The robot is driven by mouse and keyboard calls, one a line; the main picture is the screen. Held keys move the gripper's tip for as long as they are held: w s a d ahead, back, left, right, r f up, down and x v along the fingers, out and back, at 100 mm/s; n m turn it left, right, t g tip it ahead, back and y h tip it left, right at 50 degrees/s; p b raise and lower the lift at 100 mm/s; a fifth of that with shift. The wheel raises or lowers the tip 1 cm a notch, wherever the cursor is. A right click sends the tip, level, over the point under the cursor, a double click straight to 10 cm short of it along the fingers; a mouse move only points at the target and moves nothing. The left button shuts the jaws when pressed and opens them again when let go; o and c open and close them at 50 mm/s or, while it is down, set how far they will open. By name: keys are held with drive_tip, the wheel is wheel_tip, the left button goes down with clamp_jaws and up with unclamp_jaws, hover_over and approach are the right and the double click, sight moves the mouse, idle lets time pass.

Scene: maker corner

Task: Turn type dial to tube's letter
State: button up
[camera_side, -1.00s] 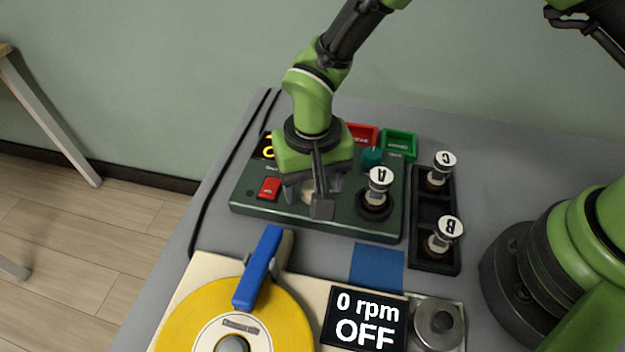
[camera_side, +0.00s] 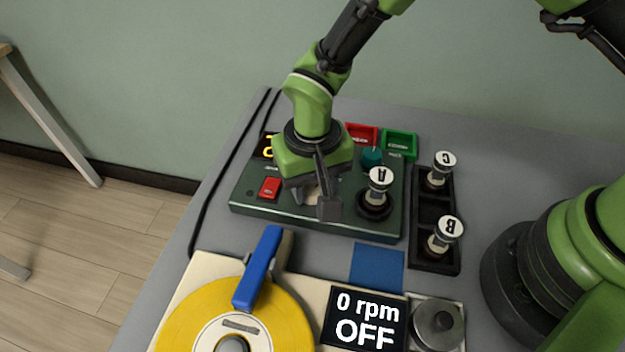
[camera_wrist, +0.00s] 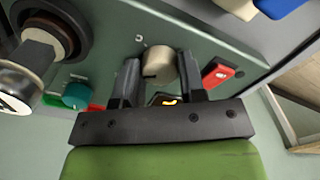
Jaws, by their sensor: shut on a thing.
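My gripper (camera_side: 312,196) is over the green tester box (camera_side: 250,207), pointing down at its front middle. In the wrist view my gripper (camera_wrist: 160,72) has its two fingers shut on the cream type dial (camera_wrist: 159,64), one finger on each side. The dial is mostly hidden by the fingers in the side view. A dark mark shows on the dial, but the letters around it cannot be read. A tube marked A (camera_side: 379,180) stands upright in the round socket at the box's right. In the wrist view that tube (camera_wrist: 25,70) is at the left edge.
A red switch (camera_side: 269,188), a teal knob (camera_side: 372,157), a red tray (camera_side: 362,133) and a green tray (camera_side: 399,145) are close by. Tubes C (camera_side: 440,170) and B (camera_side: 445,236) stand in a black rack. A yellow-disc turntable (camera_side: 190,325) reads OFF.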

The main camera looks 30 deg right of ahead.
sight(313, 187)
drive_tip(key=n, duration=0.5)
drive_tip(key=shift+n, duration=0.4)
drive_tip(key=n, duration=0.5)
drive_tip(key=shift+n, duration=0.3)
drive_tip(key=o, duration=0.9)
wheel_tip(313, 187, up, 10)
drive_tip(key=shift+f, duration=0.1)
